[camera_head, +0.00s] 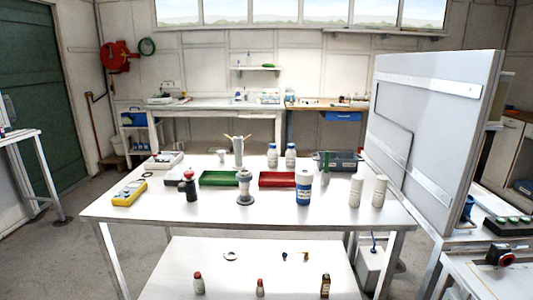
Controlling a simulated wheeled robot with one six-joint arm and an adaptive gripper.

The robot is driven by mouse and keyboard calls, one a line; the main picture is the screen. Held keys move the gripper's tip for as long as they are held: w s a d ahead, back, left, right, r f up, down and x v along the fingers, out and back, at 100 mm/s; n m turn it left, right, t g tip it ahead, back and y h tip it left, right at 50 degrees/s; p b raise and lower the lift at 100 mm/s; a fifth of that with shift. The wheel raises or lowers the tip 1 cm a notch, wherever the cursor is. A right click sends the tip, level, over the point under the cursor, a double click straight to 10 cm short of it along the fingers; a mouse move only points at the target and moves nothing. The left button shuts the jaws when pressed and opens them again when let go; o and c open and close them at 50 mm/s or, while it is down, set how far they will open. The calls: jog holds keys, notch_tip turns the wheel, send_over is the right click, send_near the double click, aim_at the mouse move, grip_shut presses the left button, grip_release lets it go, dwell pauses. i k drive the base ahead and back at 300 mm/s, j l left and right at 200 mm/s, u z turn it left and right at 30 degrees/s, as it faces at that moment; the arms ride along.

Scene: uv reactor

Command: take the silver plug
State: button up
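A silver-grey piece with a wide round base (245,190) stands upright at the front middle of the white table (150,212), in front of the gap between a green tray (218,178) and a red tray (277,179). A tall silver cylinder (238,147) stands behind the trays, with tan sticks at its top. I cannot tell which of these, if either, is the silver plug. A small metallic ring (230,255) lies on the lower white surface. My gripper is not in view.
Beside the pieces stand a dark bottle with a red top (190,187), a blue-and-white jar (304,188) and white bottles (356,190). A yellow meter (129,193) lies at left. A large grey panel (428,135) rises at right. The table's front strip is mostly clear.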

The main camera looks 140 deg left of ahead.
aim_at(222, 153)
jog(key=u, duration=4.55)
jog(key=i+j+u, duration=0.15)
jog(key=j+u, duration=0.25)
jog(key=i+j+u, duration=0.2)
jog(key=u, duration=0.15)
jog(key=i+j+u, duration=0.2)
jog(key=u, duration=0.2)
jog(key=i+j+u, duration=0.25)
jog(key=u, duration=0.15)
jog(key=i+j+u, duration=0.2)
jog(key=i+u, duration=0.15)
jog(key=i+j+u, duration=0.1)
jog(key=i+u, duration=0.3)
jog(key=i+z, duration=0.3)
jog(key=i+j+z, duration=0.25)
jog(key=i, duration=0.25)
jog(key=i+l+z, duration=0.15)
jog(key=i+z, duration=0.9)
jog(key=i+l, duration=0.1)
jog(key=i, duration=0.95)
